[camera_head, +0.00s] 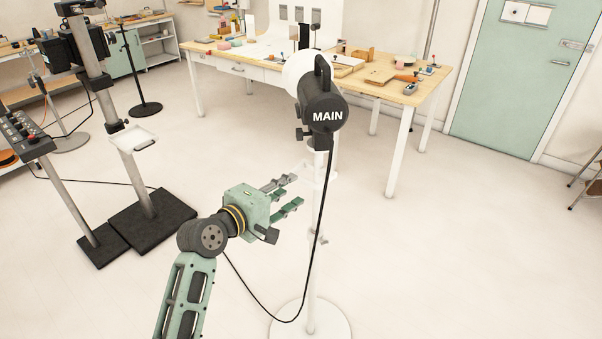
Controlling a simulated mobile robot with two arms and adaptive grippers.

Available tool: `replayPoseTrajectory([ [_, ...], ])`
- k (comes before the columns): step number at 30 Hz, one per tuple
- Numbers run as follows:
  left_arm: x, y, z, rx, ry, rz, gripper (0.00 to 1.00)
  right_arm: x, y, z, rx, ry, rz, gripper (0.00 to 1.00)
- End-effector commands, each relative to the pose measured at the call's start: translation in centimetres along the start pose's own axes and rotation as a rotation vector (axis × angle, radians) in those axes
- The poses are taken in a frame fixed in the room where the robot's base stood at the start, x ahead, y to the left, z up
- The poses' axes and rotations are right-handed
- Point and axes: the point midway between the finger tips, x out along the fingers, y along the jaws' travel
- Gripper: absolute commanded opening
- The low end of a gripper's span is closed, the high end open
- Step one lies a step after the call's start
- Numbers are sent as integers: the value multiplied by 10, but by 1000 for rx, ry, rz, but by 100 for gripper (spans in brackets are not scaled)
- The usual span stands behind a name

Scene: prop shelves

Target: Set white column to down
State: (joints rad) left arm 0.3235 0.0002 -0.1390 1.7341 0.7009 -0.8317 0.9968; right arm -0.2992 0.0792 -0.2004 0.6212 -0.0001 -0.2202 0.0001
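The white column (312,262) stands upright on a round white base (322,327). It carries a black lamp head labelled MAIN (327,112) on top. A pale bracket or handle (318,172) sits on the column below the lamp, and a small knob (321,239) sits lower down. My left gripper (294,191) comes from the left, its fingers pointing at the column around the bracket's height. Its two fingers are spread with a gap between them and nothing visible in it. Whether a fingertip touches the bracket I cannot tell. My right gripper is out of view.
A black cable (268,309) hangs from the lamp and loops past the column. A wooden workbench (430,88) with small items stands behind. Dark-based stands and a control box (22,135) are at the left. The floor right of the column is clear.

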Motion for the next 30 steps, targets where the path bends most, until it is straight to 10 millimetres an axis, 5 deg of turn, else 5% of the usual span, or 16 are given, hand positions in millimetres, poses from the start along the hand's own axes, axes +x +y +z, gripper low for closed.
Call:
replayPoseTrajectory([
  [15, 67, -2, 0, 1, 0, -3, 32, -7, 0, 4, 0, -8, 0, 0],
  [27, 73, -2, 0, 3, 2, -3, 32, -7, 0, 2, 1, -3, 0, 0],
  [30, 73, -2, 0, 3, 2, -3, 24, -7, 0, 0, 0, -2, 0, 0],
])
